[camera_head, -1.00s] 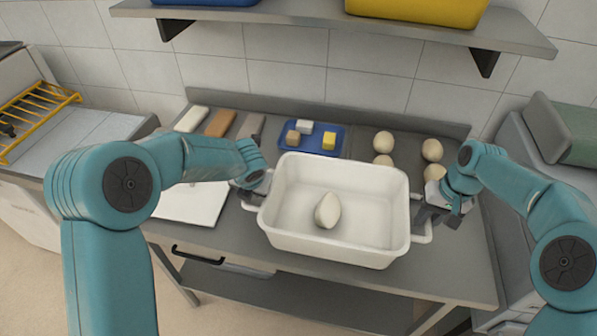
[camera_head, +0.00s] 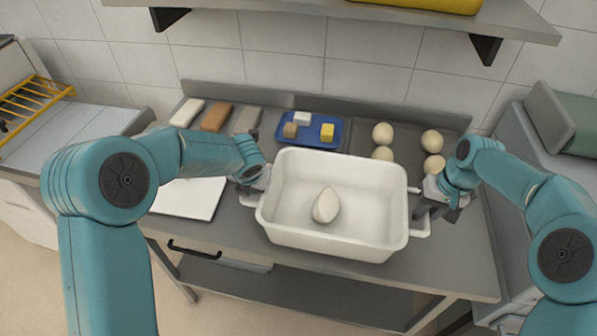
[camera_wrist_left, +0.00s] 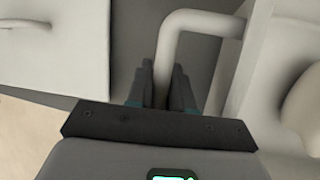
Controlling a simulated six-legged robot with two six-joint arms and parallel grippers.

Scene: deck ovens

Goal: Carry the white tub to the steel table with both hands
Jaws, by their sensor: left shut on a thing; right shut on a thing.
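The white tub (camera_head: 288,235) is in the middle of the head view, over the steel table (camera_head: 425,270). A pale, egg-shaped dough piece (camera_head: 326,206) lies in it. My left gripper (camera_head: 254,194) is at the tub's left handle; the left wrist view shows its fingers (camera_wrist_left: 175,88) shut around the white handle bar (camera_wrist_left: 190,22). My right gripper (camera_head: 425,208) is shut on the tub's right handle (camera_head: 420,233). The tub looks level. I cannot tell whether its bottom touches the table.
Behind the tub are a blue tray (camera_head: 286,133) with small blocks and several round dough balls (camera_head: 431,141). A white board (camera_head: 190,198) lies left of it, below several bars (camera_head: 215,117). A shelf (camera_head: 330,14) overhangs the back.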

